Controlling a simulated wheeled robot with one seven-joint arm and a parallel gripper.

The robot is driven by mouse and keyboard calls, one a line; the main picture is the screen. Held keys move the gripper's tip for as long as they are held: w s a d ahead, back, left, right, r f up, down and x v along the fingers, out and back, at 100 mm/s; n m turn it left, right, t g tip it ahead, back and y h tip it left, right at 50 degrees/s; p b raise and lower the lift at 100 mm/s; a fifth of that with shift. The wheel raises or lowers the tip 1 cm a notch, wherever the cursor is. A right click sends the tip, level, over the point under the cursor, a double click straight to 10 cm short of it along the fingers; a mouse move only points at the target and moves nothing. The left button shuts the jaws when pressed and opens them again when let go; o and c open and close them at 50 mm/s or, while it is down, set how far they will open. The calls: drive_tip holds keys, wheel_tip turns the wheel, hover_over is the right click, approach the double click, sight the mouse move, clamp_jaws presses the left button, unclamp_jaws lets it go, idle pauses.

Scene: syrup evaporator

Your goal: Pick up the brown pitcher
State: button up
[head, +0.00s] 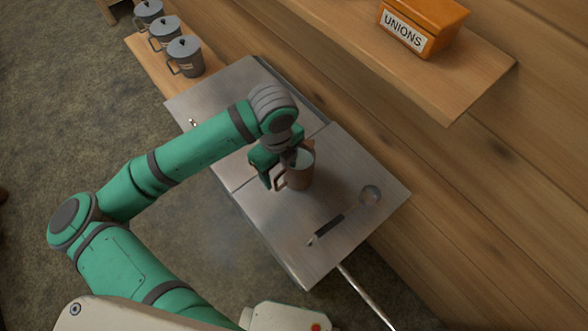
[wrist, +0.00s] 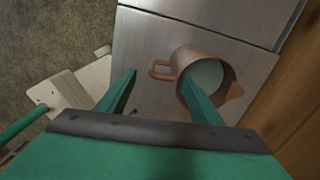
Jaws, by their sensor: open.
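The brown pitcher (head: 300,176) stands upright on the metal top, beside and partly behind my gripper (head: 277,170) in the head view. In the wrist view the pitcher (wrist: 226,60) shows from above, with a pale inside, a spout at lower right and a squared handle at left. My gripper (wrist: 160,85) is open there. Its left finger is clear of the pitcher, its right finger overlaps the pitcher's opening, and the handle lies between the two fingers in the picture. I cannot tell whether the right finger is inside the pitcher or above it, or whether anything touches.
Several grey lidded mugs (head: 185,57) stand on a wooden board at upper left. An orange box (head: 424,22) marked UNIONS sits on a wall shelf (head: 455,97).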

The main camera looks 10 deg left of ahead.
hover_over(281, 186)
drive_tip(key=f, duration=0.4)
drive_tip(key=shift+s+d+f, duration=0.1)
drive_tip(key=shift+s+d, duration=0.05)
drive_tip(key=shift+s, duration=0.05)
drive_tip(key=shift+w+f, duration=0.1)
drive_tip(key=shift+f, duration=2.6)
clamp_jaws()
